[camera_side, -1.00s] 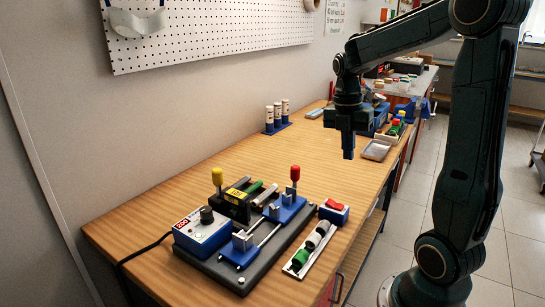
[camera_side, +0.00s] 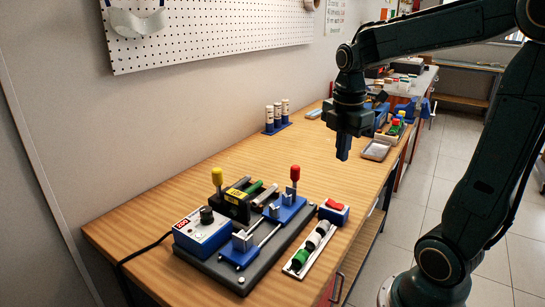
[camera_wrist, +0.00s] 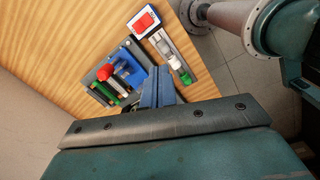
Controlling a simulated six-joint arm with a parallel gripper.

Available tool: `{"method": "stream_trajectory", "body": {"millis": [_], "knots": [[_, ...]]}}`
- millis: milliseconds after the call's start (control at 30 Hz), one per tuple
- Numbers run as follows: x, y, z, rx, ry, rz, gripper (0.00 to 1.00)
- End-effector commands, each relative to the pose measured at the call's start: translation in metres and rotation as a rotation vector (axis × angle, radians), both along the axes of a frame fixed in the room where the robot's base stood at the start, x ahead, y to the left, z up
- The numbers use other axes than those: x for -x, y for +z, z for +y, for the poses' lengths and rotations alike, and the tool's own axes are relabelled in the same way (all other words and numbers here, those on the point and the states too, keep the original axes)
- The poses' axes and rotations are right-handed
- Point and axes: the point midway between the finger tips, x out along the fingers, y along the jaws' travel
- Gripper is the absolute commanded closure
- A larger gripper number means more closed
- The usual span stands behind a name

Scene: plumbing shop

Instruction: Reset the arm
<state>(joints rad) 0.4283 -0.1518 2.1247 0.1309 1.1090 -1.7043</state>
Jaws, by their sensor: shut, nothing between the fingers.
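My gripper (camera_side: 344,147) hangs above the wooden bench (camera_side: 200,170), pointing down, its fingers together with nothing between them. In the wrist view the blue fingers of my gripper (camera_wrist: 158,88) reach up the middle of the picture. The dark fixture plate (camera_side: 247,279) with blue clamps, a yellow knob and a red knob lies on the bench at the front, apart from my gripper. It also shows in the wrist view, partly hidden by the fingers.
A blue control box (camera_side: 203,232) with a black cable sits on the plate's left. A tray (camera_side: 297,270) of green and white cylinders and a red-topped switch box (camera_side: 334,212) are to the right. A blue rack (camera_side: 277,127) of white tubes stands behind. The bench middle is clear.

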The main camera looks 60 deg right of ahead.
Motion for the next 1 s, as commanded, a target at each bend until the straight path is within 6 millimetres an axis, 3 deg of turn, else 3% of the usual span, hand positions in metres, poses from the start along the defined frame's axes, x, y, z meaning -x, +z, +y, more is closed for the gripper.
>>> {"method": "stream_trajectory", "body": {"millis": [467, 1000], "knots": [[0.023, 0.016, 0.064, -0.035, -0.450, -0.230, 1.00], [0.059, 0.016, 0.121, -0.261, -0.949, -0.426, 1.00]]}}
